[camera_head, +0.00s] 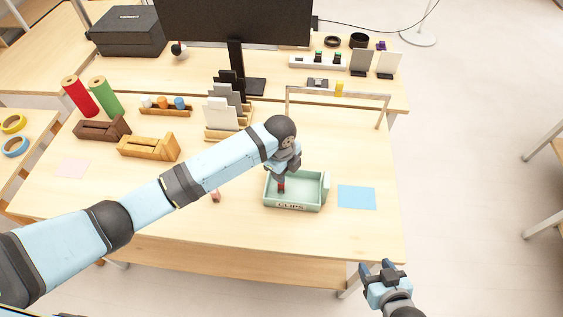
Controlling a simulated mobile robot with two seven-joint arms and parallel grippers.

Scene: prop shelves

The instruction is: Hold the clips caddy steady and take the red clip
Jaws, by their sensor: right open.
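The clips caddy (292,207) is a pale green open tray marked CLIPS, standing on the wooden table right of centre. My left arm reaches across the table, and its gripper (281,180) points down into the left part of the caddy. The red clip (281,187) shows as a small red patch at the fingertips. The fingers are too small and covered to tell whether they are shut on it. My right gripper (378,268) is open and empty, beyond the table's front edge at lower right, apart from the caddy.
A blue mat (356,197) lies right of the caddy. A small reddish piece (215,196) lies by my left arm. Wooden holders (148,147) stand left. The front of the table is clear.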

